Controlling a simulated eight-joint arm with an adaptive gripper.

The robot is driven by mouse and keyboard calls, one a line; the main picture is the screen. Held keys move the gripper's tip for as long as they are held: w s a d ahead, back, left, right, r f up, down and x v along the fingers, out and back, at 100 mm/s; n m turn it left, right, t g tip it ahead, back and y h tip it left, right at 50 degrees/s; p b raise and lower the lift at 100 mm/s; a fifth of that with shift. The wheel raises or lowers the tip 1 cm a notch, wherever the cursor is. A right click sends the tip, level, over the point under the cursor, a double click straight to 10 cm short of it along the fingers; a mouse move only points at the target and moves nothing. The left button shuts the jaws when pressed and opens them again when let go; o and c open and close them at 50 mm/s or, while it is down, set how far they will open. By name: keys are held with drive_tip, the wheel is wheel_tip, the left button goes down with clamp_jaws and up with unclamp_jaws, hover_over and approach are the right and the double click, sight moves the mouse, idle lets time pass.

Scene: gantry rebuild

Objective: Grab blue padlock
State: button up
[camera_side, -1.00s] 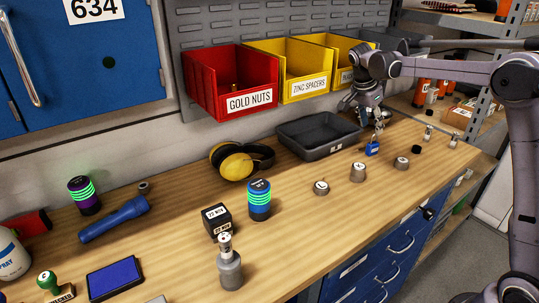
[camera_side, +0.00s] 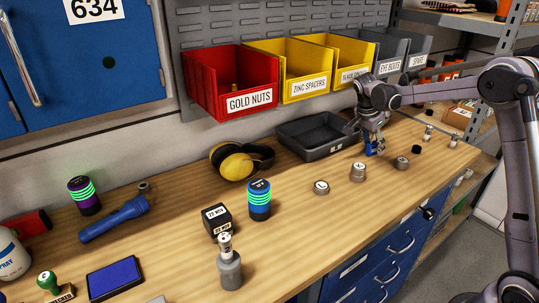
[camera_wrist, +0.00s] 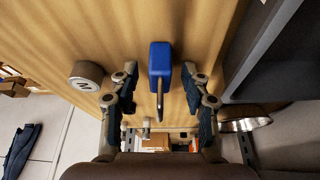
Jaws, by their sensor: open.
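The blue padlock (camera_wrist: 160,62) stands on the wooden workbench, its grey shackle pointing toward my gripper in the wrist view. In the side view the padlock (camera_side: 369,150) is partly hidden by my gripper (camera_side: 375,143), which is right at it. In the wrist view my gripper (camera_wrist: 160,88) is open, with one finger on each side of the padlock's shackle. Gaps show between both fingers and the padlock, so it is not held.
A dark grey tray (camera_side: 318,148) stands close to the padlock on the left. Grey weights (camera_side: 358,172) stand in front, one showing in the wrist view (camera_wrist: 88,74). Red (camera_side: 231,85) and yellow bins hang behind. Bench room in front is partly clear.

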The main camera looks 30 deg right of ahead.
clamp_jaws()
